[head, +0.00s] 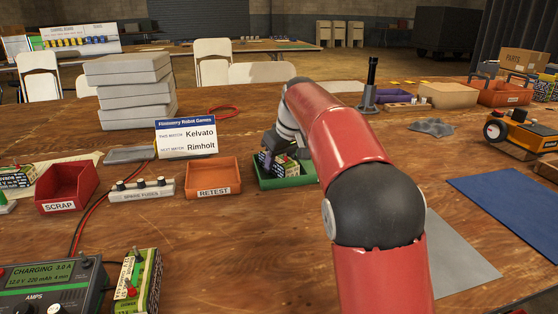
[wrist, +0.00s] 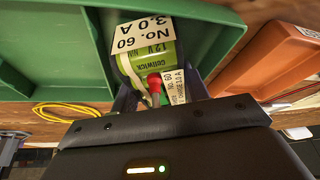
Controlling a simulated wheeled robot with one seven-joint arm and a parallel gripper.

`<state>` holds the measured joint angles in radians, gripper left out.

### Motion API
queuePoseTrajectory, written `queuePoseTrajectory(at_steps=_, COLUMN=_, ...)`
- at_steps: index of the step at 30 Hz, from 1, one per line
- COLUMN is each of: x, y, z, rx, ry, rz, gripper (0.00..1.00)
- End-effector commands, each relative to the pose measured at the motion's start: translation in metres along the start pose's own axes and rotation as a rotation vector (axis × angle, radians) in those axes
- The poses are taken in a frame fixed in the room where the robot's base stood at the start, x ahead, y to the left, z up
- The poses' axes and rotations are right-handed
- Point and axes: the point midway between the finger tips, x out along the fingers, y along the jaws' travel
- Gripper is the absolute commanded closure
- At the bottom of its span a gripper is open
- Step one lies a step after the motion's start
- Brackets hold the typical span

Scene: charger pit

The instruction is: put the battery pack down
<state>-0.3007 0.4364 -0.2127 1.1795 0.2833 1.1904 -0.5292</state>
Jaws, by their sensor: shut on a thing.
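The battery pack (wrist: 150,62) is green with pale labels reading "No. 60", "3.0 A" and "Cellwick 12V", and has a red-tipped lead or cap. My gripper (wrist: 160,98) is shut on it, with dark fingers on either side. In the head view the pack (head: 266,160) shows small, within the outline of the green bin (head: 292,183), partly covered by my gripper (head: 275,150). The wrist view shows the bin's green walls (wrist: 45,60) around the pack. I cannot tell whether the pack touches the bin's floor.
An orange RETEST bin (head: 213,178) stands just left of the green bin, and a red SCRAP bin (head: 67,186) farther left. A spare fuses strip (head: 142,190) and a sign (head: 186,136) are nearby. A charger (head: 50,288) and another pack (head: 138,282) stand front left. The front middle table is clear.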

Motion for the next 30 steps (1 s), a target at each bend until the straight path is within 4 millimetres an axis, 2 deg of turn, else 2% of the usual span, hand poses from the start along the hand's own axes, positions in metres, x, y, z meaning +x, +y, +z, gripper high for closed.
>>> queuePoseTrajectory(at_steps=2, x=0.000, y=0.000, z=0.000, rx=0.000, ry=0.004, rz=0.001, gripper=1.00)
queuePoseTrajectory(at_steps=3, x=0.000, y=0.000, z=0.000, rx=0.000, ry=0.004, rz=0.001, gripper=0.53)
queuePoseTrajectory(at_steps=9, x=0.001, y=0.000, z=0.000, rx=0.000, ry=0.002, rz=0.001, gripper=0.29)
queuePoseTrajectory(at_steps=16, x=0.002, y=0.000, z=0.001, rx=0.000, ry=-0.003, rz=-0.001, gripper=0.29)
queuePoseTrajectory(at_steps=19, x=-0.003, y=0.000, z=0.001, rx=0.000, ry=-0.001, rz=0.000, gripper=0.29)
queuePoseTrajectory(at_steps=30, x=-0.063, y=0.000, z=0.000, rx=-0.001, ry=0.003, rz=0.001, gripper=0.29)
